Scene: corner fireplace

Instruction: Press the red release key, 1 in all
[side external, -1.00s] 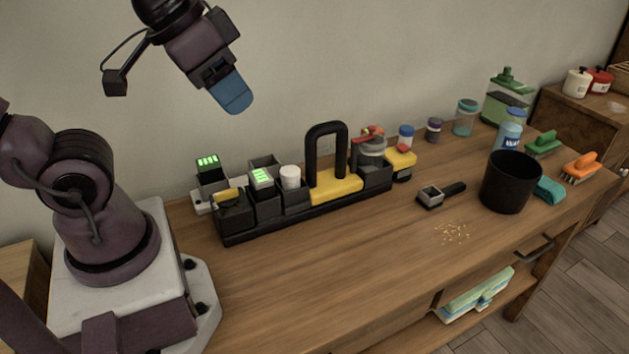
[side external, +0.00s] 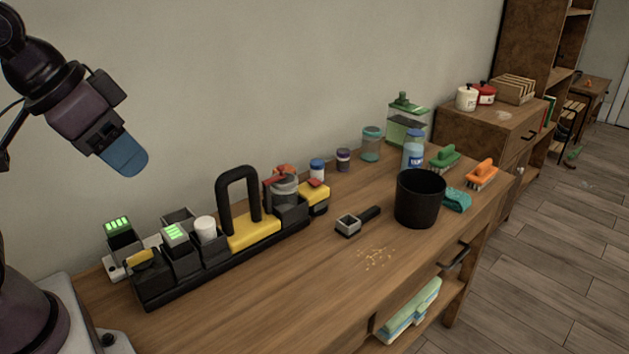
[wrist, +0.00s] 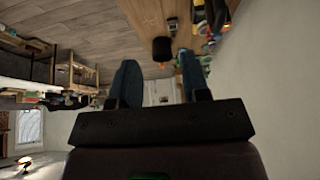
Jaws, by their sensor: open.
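A small red key (side external: 318,183) sits on top of a yellow-and-black block (side external: 313,197) at the right end of a black caddy (side external: 225,264) on the wooden bench. Whether the key is pressed is too small to tell. My gripper (side external: 125,157) has blue fingers and hangs in the air at the upper left, above and left of the caddy, well apart from the key. In the wrist view its two fingers (wrist: 159,84) stand apart with nothing between them.
The caddy carries a tall black handle (side external: 238,192), a jar with a red-orange top (side external: 285,182) and black packs with green lights (side external: 176,236). A black bin (side external: 419,199), a small scoop (side external: 350,226) and scattered crumbs (side external: 374,257) lie to the right.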

